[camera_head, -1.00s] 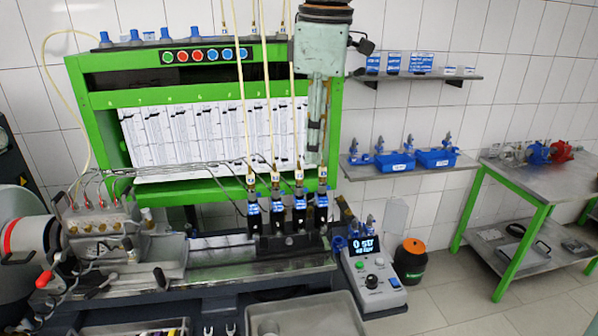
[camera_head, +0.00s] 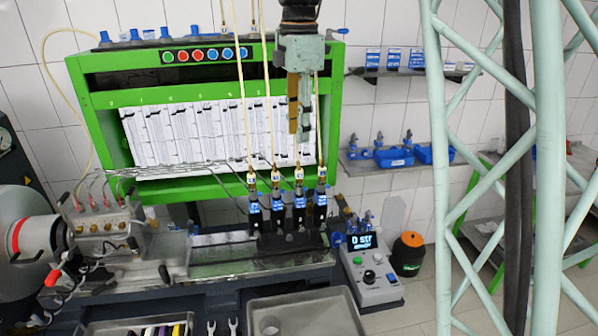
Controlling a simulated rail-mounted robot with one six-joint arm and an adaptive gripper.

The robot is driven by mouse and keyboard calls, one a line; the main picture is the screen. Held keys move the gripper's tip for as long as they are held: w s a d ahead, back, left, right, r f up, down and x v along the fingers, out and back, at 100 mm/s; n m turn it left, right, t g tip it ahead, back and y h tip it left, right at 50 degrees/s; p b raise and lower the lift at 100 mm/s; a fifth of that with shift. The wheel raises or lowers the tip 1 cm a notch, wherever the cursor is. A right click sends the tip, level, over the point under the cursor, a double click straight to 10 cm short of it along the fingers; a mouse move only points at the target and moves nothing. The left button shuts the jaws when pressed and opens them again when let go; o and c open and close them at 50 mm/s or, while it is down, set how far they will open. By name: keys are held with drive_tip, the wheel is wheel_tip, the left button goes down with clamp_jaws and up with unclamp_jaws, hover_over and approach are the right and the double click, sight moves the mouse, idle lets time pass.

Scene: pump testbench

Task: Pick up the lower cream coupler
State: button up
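Thin cream hoses (camera_head: 243,110) hang down to a row of several blue-bodied injectors (camera_head: 254,203) on a black holder. Small cream and brass couplers (camera_head: 275,178) sit at the injector tops. From this distance I cannot tell which is the lower cream coupler. My gripper (camera_head: 299,136) points down in front of the right part of the green test stand, above the right injectors and apart from them. One tan and one grey finger part show close together. Its opening is not clear, and nothing held can be seen.
The green stand (camera_head: 92,98) with white charts is behind. A control box (camera_head: 373,280) stands right of the injectors, and a grey tray (camera_head: 290,322) lies in front. A pale lattice close to the camera, perhaps mine, hides much of the right side.

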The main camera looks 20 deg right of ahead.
sight(299, 168)
drive_tip(key=shift+w+d+f+n, duration=0.1)
drive_tip(key=shift+w+f+n, duration=0.05)
drive_tip(key=shift+w, duration=0.25)
drive_tip(key=shift+w+f+n, duration=0.1)
drive_tip(key=shift+w+n, duration=0.05)
drive_tip(key=shift+w, duration=0.2)
drive_tip(key=shift+f, duration=4.3)
drive_tip(key=shift+s+d+f, duration=0.1)
drive_tip(key=shift+s+f, duration=0.05)
drive_tip(key=shift+f, duration=2.45)
drive_tip(key=shift+c, duration=0.3)
